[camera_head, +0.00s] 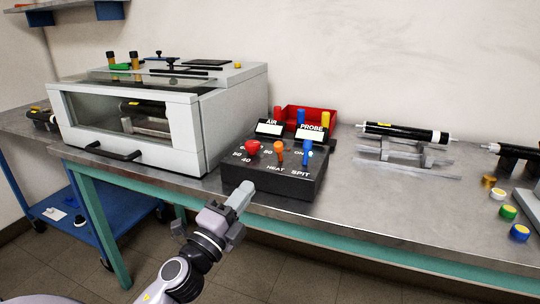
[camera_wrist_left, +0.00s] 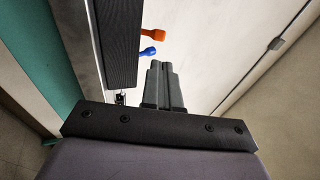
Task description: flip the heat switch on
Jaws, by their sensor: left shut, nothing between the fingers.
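The black control box (camera_head: 262,190) stands at the table's front edge. On its top are a red dial knob (camera_head: 252,147), an orange switch lever (camera_head: 279,149) by the HEAT label and a blue switch lever (camera_head: 307,150) by the SPIT label. Both levers stick up. My left gripper (camera_head: 243,190) is shut and empty, just in front of the box's left front side, below the levers. In the left wrist view the shut fingers (camera_wrist_left: 163,72) show near the blue lever (camera_wrist_left: 148,51) and the orange lever (camera_wrist_left: 153,34), apart from both. My right gripper is not in view.
A grey oven (camera_head: 190,115) with a glass front stands left of the box. A black roll (camera_head: 405,133) lies on a stand to the right. Coloured pucks (camera_head: 519,232) sit far right.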

